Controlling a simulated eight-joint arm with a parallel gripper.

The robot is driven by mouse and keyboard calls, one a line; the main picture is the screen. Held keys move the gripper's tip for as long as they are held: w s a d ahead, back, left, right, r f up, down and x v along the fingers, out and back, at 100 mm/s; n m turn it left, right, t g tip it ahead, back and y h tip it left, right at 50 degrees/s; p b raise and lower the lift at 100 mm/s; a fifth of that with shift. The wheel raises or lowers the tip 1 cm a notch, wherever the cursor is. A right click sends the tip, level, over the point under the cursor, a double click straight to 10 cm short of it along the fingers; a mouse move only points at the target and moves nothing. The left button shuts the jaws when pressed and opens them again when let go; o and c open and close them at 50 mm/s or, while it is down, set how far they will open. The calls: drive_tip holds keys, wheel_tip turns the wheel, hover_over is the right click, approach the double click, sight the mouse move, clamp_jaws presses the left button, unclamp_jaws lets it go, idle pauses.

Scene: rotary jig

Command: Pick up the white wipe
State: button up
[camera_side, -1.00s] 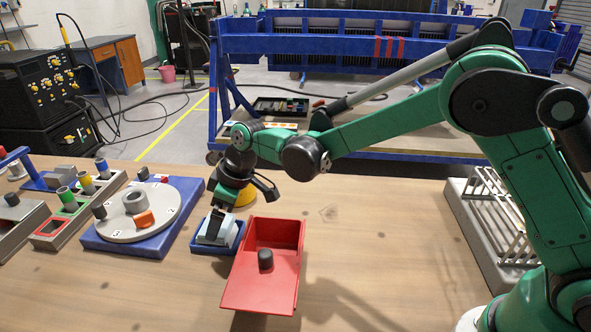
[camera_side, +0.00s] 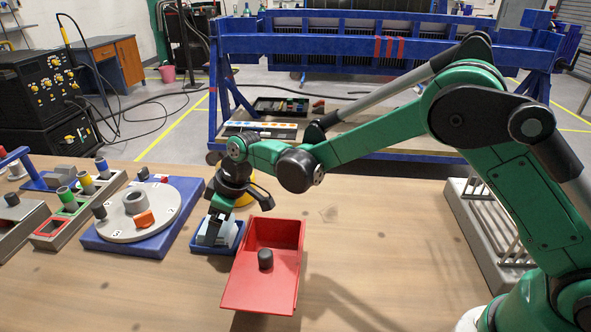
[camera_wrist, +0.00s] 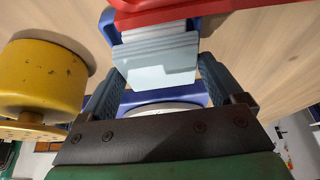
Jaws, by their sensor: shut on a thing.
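The white wipe (camera_wrist: 155,75) is the pale top piece of a folded stack in a small blue tray (camera_side: 206,250). The tray's blue wall also shows in the wrist view (camera_wrist: 108,27). My gripper (camera_side: 212,236) points down into the tray, with its fingers low at the stack. In the wrist view, the two dark fingers of my gripper (camera_wrist: 158,76) stand on either side of the wipe, and it is shut on the wipe. The wipe is still at the stack, and its lower edge is partly hidden by the fingers in the side view.
A red box (camera_side: 262,288) with a black knob (camera_side: 265,259) on its lid stands right beside the tray. A grey turntable (camera_side: 118,228) on a blue base is to the left. A yellow round object (camera_wrist: 42,78) is close to my gripper. The table's right middle is clear.

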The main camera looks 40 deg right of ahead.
wheel_tip(320, 180, up, 20)
idle(0.4)
